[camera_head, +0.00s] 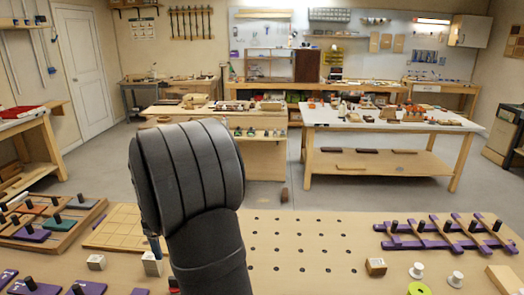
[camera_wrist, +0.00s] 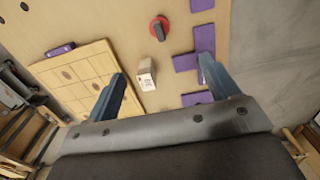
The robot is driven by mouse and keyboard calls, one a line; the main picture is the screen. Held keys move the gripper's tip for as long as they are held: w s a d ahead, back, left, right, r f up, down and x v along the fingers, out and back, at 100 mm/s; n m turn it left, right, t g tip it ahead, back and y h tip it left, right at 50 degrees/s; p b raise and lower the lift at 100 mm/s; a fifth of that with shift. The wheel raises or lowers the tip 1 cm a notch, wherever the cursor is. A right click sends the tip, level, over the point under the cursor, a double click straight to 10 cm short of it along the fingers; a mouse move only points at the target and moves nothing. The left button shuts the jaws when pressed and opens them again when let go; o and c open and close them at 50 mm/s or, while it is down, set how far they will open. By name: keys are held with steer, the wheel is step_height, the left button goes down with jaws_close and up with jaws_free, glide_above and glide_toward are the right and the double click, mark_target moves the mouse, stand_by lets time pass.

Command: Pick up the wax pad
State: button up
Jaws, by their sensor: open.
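I cannot tell for sure which thing is the wax pad. A small pale block with dark print on one face (camera_wrist: 147,75) stands on the bench between my fingers in the wrist view. My gripper (camera_wrist: 162,68) is open, its two blue fingers apart, and nothing is held. In the head view my black arm hides most of the gripper. Two small pale blocks show there, one left of the arm (camera_head: 96,262) and one beside it (camera_head: 152,264).
A gridded wooden board (camera_wrist: 75,80) lies left of the printed block. In the head view, a perforated bench area (camera_head: 300,245) is clear, and a purple rack (camera_head: 440,235) stands at right.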

steer(key=shift+c, duration=1)
steer(key=shift+n, duration=0.6)
steer(key=f, duration=1.3)
steer(key=shift+w+a+f, duration=0.15)
steer(key=shift+a+f, duration=0.05)
steer(key=shift+a, duration=0.1)
steer(key=shift+d+f, duration=0.2)
steer(key=shift+f, duration=2.5)
steer(key=c, duration=1)
